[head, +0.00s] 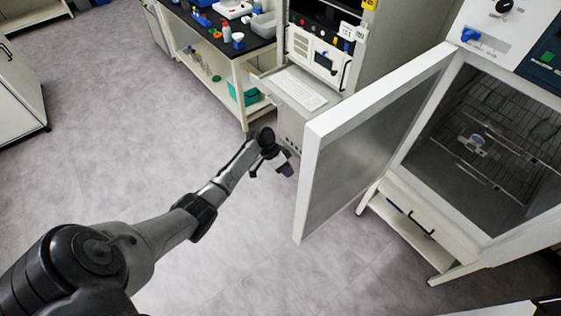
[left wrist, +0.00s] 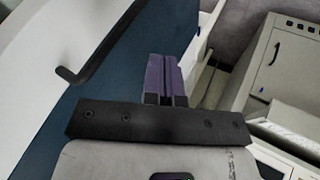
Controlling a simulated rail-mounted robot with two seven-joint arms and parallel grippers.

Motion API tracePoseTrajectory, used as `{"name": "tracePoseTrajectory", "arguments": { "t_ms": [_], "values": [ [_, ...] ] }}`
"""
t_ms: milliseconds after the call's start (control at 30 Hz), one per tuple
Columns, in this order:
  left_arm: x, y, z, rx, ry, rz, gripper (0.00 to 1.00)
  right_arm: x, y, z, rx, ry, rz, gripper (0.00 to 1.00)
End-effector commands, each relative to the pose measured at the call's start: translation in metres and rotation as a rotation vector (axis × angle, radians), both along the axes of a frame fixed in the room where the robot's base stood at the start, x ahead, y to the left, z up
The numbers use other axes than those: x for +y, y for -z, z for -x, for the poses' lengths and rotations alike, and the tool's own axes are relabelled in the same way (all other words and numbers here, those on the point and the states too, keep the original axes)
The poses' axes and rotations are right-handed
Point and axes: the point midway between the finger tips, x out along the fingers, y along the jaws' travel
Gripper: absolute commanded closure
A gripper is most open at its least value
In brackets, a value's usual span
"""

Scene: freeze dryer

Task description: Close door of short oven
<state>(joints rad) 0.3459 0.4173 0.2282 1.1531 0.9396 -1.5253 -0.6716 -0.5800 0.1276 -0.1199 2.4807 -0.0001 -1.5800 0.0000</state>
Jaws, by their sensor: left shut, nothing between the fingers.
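The oven (head: 455,215) stands at the right of the head view, with its door (head: 368,130) swung wide open toward the left. The door's inner grey panel and white edge face me; its outer face is hidden there. My left gripper (head: 286,168) is just left of the door's free edge, on the outer side, apart from it in the picture. In the left wrist view its purple fingers (left wrist: 165,78) are shut with nothing between them. A blue and white panel with a black bar handle (left wrist: 105,45), seemingly the door's outer face, is beside them. My right gripper is out of view.
Wire racks (head: 500,135) with a small object show inside the oven. A white cabinet with a keyboard shelf (head: 297,90) stands behind the door. A black-topped bench (head: 215,30) is farther back. The grey floor (head: 120,130) at left is clear.

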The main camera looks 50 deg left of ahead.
Motion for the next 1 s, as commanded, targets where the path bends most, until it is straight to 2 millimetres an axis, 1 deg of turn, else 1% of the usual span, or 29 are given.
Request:
{"name": "tracePoseTrajectory", "arguments": {
  "t_ms": [67,100,200,400,567,867,1000],
  "values": [
    [-0.008,0.01,-0.004,0.002,0.0,0.003,1.0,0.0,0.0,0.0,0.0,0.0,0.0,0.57],
    [-0.014,0.007,-0.002,0.0,0.002,0.001,1.0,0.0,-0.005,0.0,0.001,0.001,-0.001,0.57],
    [-0.027,0.007,0.001,0.0,0.001,0.001,1.0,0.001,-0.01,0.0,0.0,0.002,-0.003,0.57],
    [-0.041,0.009,0.004,0.001,0.0,-0.001,1.0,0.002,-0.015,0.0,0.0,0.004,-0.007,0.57],
    [-0.045,0.009,0.005,0.001,-0.001,-0.001,1.0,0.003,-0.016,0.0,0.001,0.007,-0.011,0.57],
    [-0.045,0.009,0.005,0.001,-0.001,-0.002,1.0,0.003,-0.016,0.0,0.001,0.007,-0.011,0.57],
    [-0.049,0.007,0.007,0.001,-0.011,0.0,1.0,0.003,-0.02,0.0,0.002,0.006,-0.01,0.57]
  ]
}}
